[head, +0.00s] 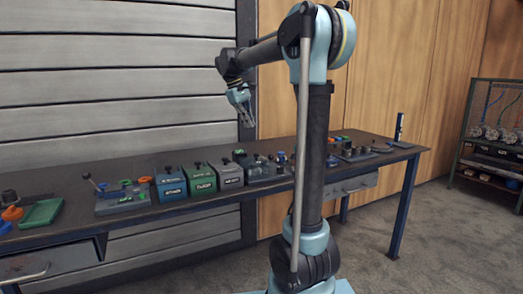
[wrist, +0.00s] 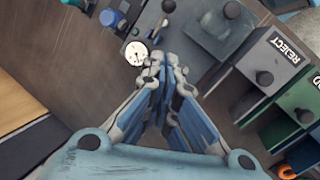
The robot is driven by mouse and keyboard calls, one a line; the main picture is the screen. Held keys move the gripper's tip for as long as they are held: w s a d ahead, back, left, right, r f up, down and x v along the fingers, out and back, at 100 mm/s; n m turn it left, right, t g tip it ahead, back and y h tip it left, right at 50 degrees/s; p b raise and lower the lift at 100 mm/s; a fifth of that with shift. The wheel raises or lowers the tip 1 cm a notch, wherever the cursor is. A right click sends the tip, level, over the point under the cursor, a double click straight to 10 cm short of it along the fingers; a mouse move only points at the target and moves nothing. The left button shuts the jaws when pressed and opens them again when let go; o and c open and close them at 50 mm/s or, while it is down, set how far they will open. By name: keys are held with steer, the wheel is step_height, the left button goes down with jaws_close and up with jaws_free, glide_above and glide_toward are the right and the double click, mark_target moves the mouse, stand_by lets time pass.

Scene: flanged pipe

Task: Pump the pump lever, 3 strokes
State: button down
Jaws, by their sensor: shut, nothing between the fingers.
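My gripper (head: 247,118) is raised above the bench in the head view, fingers pointing down. In the wrist view its blue fingers (wrist: 166,64) are together with nothing between them. A round white gauge (wrist: 136,53) is just left of the fingertips. Beyond it, a thin rod (wrist: 158,28) with a dark knob (wrist: 168,6) stands out from a dark base; it may be the pump lever, but I cannot tell for sure. The fingers look apart from it. In the head view that area is small and partly behind my arm.
The long dark bench (head: 60,183) carries a grey lever fixture (head: 122,204), a green tray (head: 41,213), and blue (head: 171,187), green (head: 202,184) and grey (head: 230,177) boxes. The grey REJECT box (wrist: 262,60) is right of the fingers. A shelf rack (head: 490,150) stands far right.

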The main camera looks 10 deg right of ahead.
steer(key=shift+f, duration=0.1)
glide_above(268, 158)
steer(key=w+a, duration=0.5)
step_height(268, 158, down, 8)
steer(key=d+f, duration=0.1)
steer(key=s+d+f, duration=0.1)
steer(key=shift+s+d+f, duration=0.1)
steer(key=shift+s+f, duration=0.2)
steer(key=shift+s+d+f, duration=0.35)
steer(key=shift+d+f, duration=0.05)
steer(key=shift+d, duration=0.05)
steer(key=shift+s+d+f+t, duration=0.1)
steer(key=shift+s+f+t, duration=0.15)
steer(key=shift+s+t, duration=0.25)
steer(key=shift+s+d+f, duration=0.1)
steer(key=shift+s+f, duration=0.1)
